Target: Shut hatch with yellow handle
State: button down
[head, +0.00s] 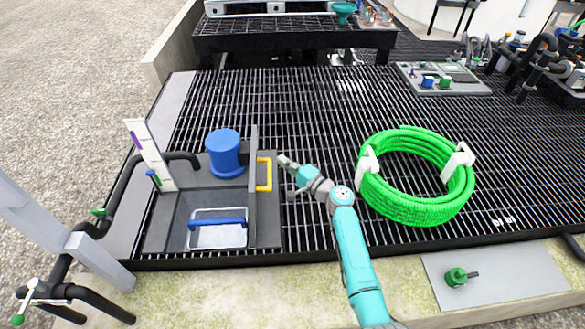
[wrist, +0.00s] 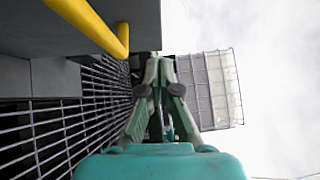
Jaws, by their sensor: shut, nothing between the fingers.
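The hatch (head: 254,205) is a dark grey panel standing upright, open, at the right edge of a grey box (head: 160,225). Its yellow handle (head: 266,174) is on the panel's right face. The handle also shows large at the upper left of the wrist view (wrist: 92,24), beside the grey panel (wrist: 135,12). My gripper (head: 283,160) is just right of the handle in the head view, apart from it. In the wrist view my gripper's fingers (wrist: 159,58) come together at the tips with nothing between them.
The box holds a tray with a blue handle (head: 217,222); a blue cylinder (head: 224,150) stands at its back. A green hose coil (head: 418,212) lies to the right of my arm on the black grating (head: 300,110). The grating behind my gripper is clear.

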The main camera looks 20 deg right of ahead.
aim_at(270, 166)
jog(key=w+a, duration=0.3)
jog(key=a, duration=0.1)
jog(key=shift+w+r, duration=0.25)
jog(key=shift+w, duration=0.05)
jog(key=shift+w+a, duration=0.25)
jog(key=shift+a, duration=0.35)
jog(key=shift+a+r, duration=0.1)
